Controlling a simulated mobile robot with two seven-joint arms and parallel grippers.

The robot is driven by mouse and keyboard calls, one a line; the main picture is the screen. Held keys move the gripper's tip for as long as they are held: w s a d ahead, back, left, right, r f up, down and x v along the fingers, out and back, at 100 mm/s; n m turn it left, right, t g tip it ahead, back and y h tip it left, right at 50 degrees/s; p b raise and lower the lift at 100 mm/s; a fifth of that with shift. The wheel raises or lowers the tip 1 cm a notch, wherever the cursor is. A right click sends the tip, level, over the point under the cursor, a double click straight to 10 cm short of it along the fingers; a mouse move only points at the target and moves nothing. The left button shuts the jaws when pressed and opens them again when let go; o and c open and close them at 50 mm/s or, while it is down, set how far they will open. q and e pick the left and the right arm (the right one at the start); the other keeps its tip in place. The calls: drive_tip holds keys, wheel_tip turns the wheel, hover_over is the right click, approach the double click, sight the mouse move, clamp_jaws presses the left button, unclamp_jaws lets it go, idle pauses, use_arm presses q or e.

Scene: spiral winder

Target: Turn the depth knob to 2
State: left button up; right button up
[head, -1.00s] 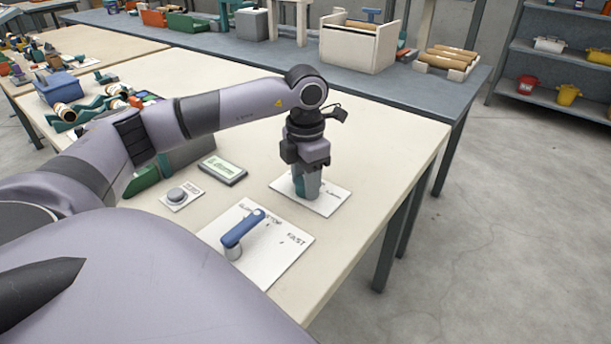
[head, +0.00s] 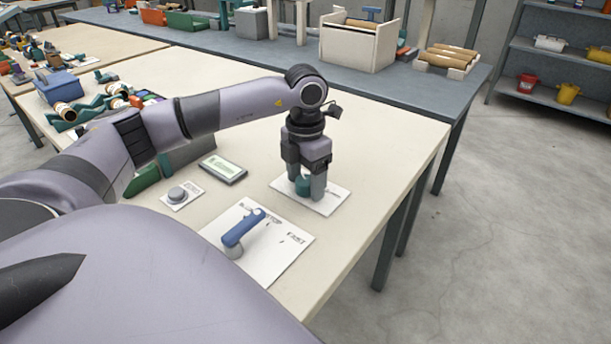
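The depth knob (head: 303,187) is a teal knob on a white plate (head: 328,199) near the right side of the cream table. My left gripper (head: 305,186) points straight down over it, with one grey finger on each side of the knob. The fingers appear to touch its sides. The gripper hides the knob's top and part of the plate's markings, so I cannot read the setting. My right gripper is not in view.
A blue lever (head: 243,228) stands on a white plate in front of the knob. A grey button (head: 178,194) and a small display (head: 222,169) lie to the left. The cream table (head: 385,150) is clear right of the knob. A grey bench (head: 440,100) stands behind.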

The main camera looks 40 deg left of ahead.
sight(305, 180)
use_arm(q)
drive_tip(key=shift+r, duration=3.6)
drive_tip(key=shift+s+d+f, duration=0.1)
